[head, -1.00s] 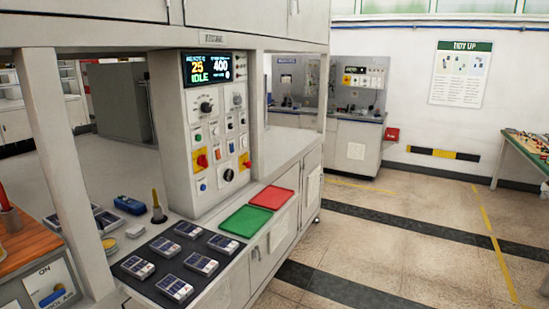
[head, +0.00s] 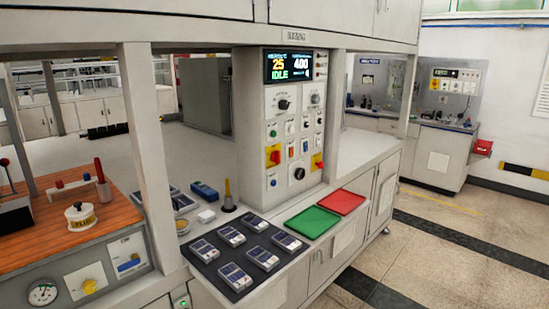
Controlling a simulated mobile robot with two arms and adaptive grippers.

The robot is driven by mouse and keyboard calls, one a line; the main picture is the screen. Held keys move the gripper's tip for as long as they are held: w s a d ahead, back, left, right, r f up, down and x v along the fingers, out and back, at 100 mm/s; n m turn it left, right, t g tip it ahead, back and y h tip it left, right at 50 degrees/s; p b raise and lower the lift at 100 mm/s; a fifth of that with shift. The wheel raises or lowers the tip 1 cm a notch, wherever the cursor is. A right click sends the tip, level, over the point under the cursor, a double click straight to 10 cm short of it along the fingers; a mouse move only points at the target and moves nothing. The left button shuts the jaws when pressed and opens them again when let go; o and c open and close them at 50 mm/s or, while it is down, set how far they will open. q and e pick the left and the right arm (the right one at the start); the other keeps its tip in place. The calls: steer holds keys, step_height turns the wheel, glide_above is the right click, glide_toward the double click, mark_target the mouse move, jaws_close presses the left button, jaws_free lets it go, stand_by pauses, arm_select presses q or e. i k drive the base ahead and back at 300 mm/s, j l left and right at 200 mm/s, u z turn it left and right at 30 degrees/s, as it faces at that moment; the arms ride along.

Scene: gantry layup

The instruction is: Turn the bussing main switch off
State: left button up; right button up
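A tall grey control panel (head: 292,130) stands on the counter under the gantry. Its lit display (head: 289,67) reads 25, 400 and IDLE. Two red rotary switches on yellow plates show on it, one at the left (head: 273,156) and one at the right (head: 318,162). A black knob (head: 299,174) sits low between them. The small labels are too small to read, so I cannot tell which switch is the bussing main switch or its position. Neither of my grippers is in view.
A dark mat (head: 240,280) with several small modules lies in front of the panel, beside a green tray (head: 308,222) and a red tray (head: 341,202). A wooden bench top (head: 40,236) with a flux pot (head: 80,216) is at left. The floor at right is clear.

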mark_target(274, 157)
steer(key=i+l+u, duration=0.25)
steer(key=l, duration=0.4)
steer(key=i+l+u, duration=0.15)
steer(key=l, duration=0.25)
steer(key=i+l+u, duration=0.3)
steer(key=l, duration=0.45)
steer(key=i, duration=0.05)
